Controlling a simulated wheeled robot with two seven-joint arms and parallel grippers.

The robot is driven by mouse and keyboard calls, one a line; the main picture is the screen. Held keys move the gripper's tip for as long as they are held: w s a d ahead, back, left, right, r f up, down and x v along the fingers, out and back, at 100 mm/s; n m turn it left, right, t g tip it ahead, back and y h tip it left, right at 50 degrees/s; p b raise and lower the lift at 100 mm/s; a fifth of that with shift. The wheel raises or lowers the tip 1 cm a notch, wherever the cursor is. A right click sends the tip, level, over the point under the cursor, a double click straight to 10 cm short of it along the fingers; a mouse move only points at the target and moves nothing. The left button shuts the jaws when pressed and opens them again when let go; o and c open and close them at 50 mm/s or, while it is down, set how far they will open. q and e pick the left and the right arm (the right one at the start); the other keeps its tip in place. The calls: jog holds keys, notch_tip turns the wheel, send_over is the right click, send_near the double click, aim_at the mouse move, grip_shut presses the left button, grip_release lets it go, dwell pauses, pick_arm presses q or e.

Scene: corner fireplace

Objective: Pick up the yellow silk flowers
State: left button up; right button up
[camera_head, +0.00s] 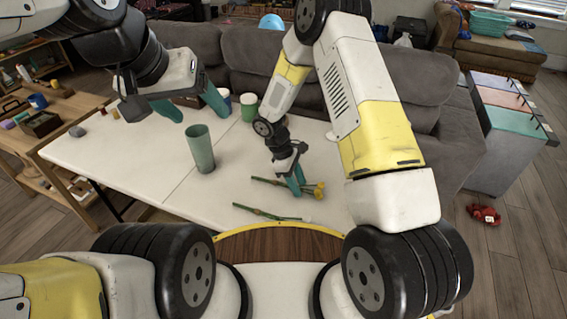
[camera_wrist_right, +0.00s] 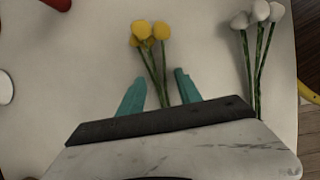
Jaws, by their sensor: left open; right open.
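The yellow silk flowers (camera_head: 318,190) lie on the white table (camera_head: 140,155), with yellow round heads and green stems. My right gripper (camera_head: 297,188) is open and low over them. In the right wrist view the yellow flowers (camera_wrist_right: 151,38) point away from me, and their stems pass between the two teal fingers of my right gripper (camera_wrist_right: 160,90), with a gap on each side. I cannot tell whether the fingers touch the table. My left gripper (camera_head: 196,108) is open and empty above the table's far left part.
White flowers (camera_wrist_right: 258,14) with green stems lie to the right of the yellow ones in the right wrist view. A green vase (camera_head: 201,150) stands mid-table; a green cup (camera_head: 249,107) is behind. A grey sofa (camera_head: 400,75) borders the far side.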

grip_shut()
dwell(0.3)
notch_tip(320, 180, up, 10)
dwell(0.4)
